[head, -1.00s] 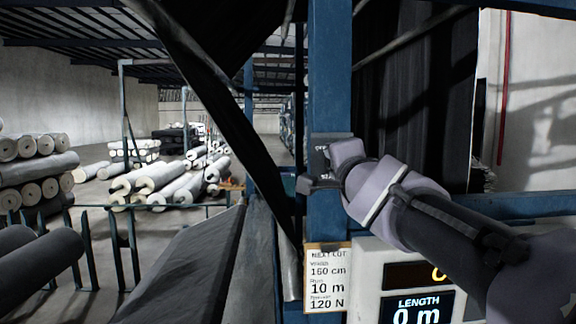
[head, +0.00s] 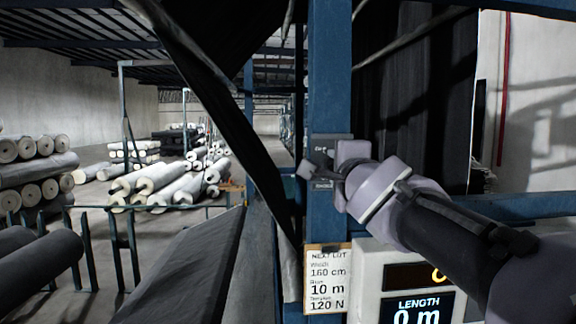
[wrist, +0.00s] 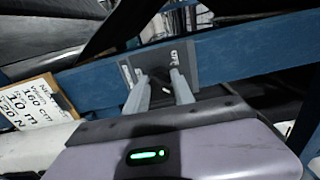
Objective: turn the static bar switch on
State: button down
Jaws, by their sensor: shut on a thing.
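The static bar switch is a grey plate (head: 322,185) on the blue upright post, with small lettering on it. In the wrist view the plate (wrist: 188,60) lies across the blue post, with a dark knob (wrist: 160,79) at its middle. My gripper (wrist: 159,76) has one finger on each side of this knob and is shut on it. In the head view my gripper (head: 322,170) covers most of the plate, so the knob is hidden there. The lettering is too small to read for the knob's setting.
A lot card (head: 327,278) and a length display reading 0 m (head: 417,310) are below the switch. The blue post (head: 330,70) stands behind my gripper. Dark fabric hangs to its right. Grey rolls (head: 165,180) lie on the floor at the left.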

jog(key=shift+r, duration=0.1)
jog(key=c, duration=1.1)
grip_release()
jog(key=shift+w, duration=0.1)
jog(key=s+p, duration=0.5)
jog(key=s, duration=1.2)
jog(key=shift+s, duration=0.25)
